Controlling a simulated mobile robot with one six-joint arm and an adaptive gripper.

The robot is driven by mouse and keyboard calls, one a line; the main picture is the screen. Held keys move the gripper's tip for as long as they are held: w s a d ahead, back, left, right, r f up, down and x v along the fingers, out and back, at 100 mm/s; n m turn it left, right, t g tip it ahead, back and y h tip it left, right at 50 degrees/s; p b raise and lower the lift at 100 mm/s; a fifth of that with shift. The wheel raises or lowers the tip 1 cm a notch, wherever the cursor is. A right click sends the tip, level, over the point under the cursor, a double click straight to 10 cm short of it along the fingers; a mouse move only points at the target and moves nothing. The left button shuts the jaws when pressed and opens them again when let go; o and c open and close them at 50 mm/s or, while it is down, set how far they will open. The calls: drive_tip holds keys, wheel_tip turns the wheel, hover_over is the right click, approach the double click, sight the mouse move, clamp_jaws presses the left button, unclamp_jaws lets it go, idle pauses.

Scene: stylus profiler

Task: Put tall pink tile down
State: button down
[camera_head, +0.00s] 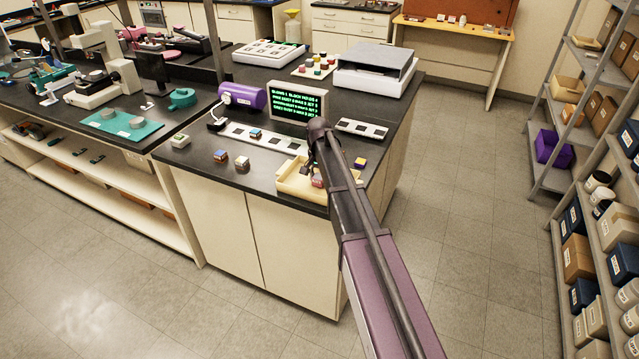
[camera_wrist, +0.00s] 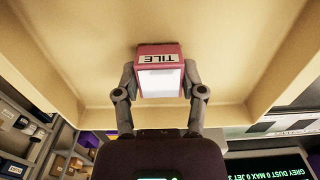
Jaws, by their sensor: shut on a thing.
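The pink tile (camera_wrist: 161,50) has a white label reading TILE and shows in the wrist view between the two fingers of my gripper (camera_wrist: 159,82). The fingers are shut on its sides. Behind it is the cream inside of a shallow tray (camera_wrist: 60,45). In the head view the tile (camera_head: 317,181) shows small and pink at the tray (camera_head: 290,188), near the bench's front edge. My arm partly covers the tray and most of my gripper there. I cannot tell whether the tile touches the tray floor.
Small coloured blocks stand left of the tray (camera_head: 241,162) and right of it (camera_head: 360,162). A white slotted strip (camera_head: 262,138), a green-text screen (camera_head: 298,103) and a purple cylinder (camera_head: 243,96) lie behind. A shelf rack (camera_head: 590,150) stands at right; the floor between is clear.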

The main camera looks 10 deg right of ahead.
sight(319, 177)
drive_tip(key=shift+f, duration=0.4)
drive_tip(key=shift+c, duration=0.9)
unclamp_jaws()
drive_tip(key=shift+r, duration=0.1)
drive_tip(key=shift+r, duration=0.1)
wheel_tip(319, 177, up, 12)
drive_tip(key=p, duration=1.2)
drive_tip(key=s+n, duration=0.7)
drive_tip(key=s, duration=2.2)
